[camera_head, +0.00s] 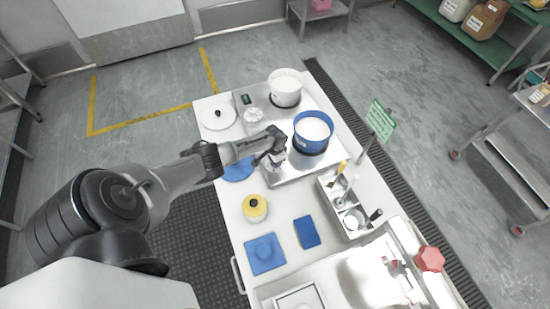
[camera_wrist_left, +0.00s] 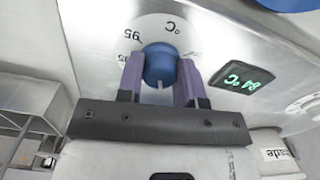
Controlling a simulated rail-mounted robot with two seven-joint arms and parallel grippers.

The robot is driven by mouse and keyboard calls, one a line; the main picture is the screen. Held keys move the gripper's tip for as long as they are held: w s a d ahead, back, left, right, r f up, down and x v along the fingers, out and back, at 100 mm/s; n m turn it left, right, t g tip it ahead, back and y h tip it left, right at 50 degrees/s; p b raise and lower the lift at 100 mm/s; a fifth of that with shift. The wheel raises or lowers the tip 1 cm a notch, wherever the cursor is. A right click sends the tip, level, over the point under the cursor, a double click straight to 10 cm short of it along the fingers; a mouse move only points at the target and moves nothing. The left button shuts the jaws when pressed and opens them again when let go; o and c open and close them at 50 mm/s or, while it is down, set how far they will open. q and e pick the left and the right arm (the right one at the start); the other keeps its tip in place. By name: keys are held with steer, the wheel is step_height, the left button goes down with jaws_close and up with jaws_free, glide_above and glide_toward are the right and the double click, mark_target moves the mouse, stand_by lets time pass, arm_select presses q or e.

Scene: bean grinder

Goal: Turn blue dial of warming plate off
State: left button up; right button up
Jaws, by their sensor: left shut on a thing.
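The blue dial (camera_wrist_left: 160,64) sits on the metal front of the warming plate (camera_wrist_left: 215,50), inside a white temperature scale marked in °C. My left gripper (camera_wrist_left: 160,80) is shut on it, with one purple finger on each side. In the head view my left gripper (camera_head: 274,158) is at the near left side of the metal warming plate (camera_head: 300,172) and hides the dial. A blue pot (camera_head: 312,145) with pale contents stands on the plate. A display (camera_wrist_left: 242,78) with green digits is right of the dial. My right gripper is not in view.
A white pot (camera_head: 285,92) stands on the farther plate, with a white dial (camera_head: 253,115) beside it. A blue lid (camera_head: 238,171) lies left of my gripper. A yellow-and-white container (camera_head: 254,208), blue cloths (camera_head: 265,253) and a metal tool holder (camera_head: 342,207) are nearer.

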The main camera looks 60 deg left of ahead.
arm_select(q)
steer(key=n+p, duration=0.1)
steer(key=n, duration=0.3)
steer(key=shift+d+r+n+p, duration=0.1)
steer(key=shift+r+n+p, duration=0.05)
steer(key=shift+n+p, duration=0.15)
steer(key=n+p, duration=0.1)
steer(key=n, duration=0.3)
steer(key=shift+w+n, duration=0.1)
steer(key=shift+n, duration=0.2)
steer(key=n+p, duration=0.1)
steer(key=n, duration=0.4)
steer(key=shift+n, duration=2.7)
steer(key=o, duration=0.9)
